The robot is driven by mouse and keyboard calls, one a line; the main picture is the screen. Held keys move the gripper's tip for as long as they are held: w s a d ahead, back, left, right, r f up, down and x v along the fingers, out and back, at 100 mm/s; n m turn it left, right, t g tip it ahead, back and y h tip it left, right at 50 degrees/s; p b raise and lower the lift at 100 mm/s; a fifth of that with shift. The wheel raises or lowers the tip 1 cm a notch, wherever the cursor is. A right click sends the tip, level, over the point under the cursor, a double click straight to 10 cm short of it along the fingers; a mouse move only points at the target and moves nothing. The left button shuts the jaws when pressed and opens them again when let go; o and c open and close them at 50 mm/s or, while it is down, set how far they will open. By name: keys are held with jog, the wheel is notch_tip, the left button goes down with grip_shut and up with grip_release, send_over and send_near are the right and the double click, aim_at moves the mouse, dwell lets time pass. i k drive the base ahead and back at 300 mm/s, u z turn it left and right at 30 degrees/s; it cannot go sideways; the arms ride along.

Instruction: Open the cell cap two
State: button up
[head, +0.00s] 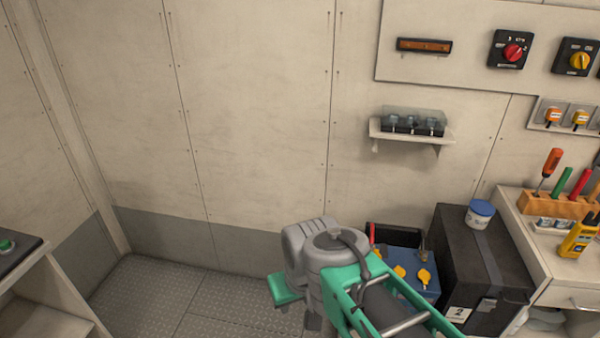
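A blue battery (413,262) with yellow cell caps sits low against the wall, right of my arm. All three appear seated on the battery top; which one is numbered two cannot be read. My grey and green arm fills the bottom centre and hides the battery's front and left part. I cannot make out my gripper's fingers in this view.
A black box (480,262) labelled 2, with a blue-lidded tub (480,213) on it, stands right of the battery. A workbench (580,272) with tools is farther right. A small wall shelf (412,134) is above. Bare floor (170,300) lies left.

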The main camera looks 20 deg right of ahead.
aim_at(400, 271)
jog(key=z, duration=0.3)
jog(key=k, duration=0.7)
jog(key=z, duration=0.75)
jog(key=i, duration=0.85)
jog(key=u, duration=0.05)
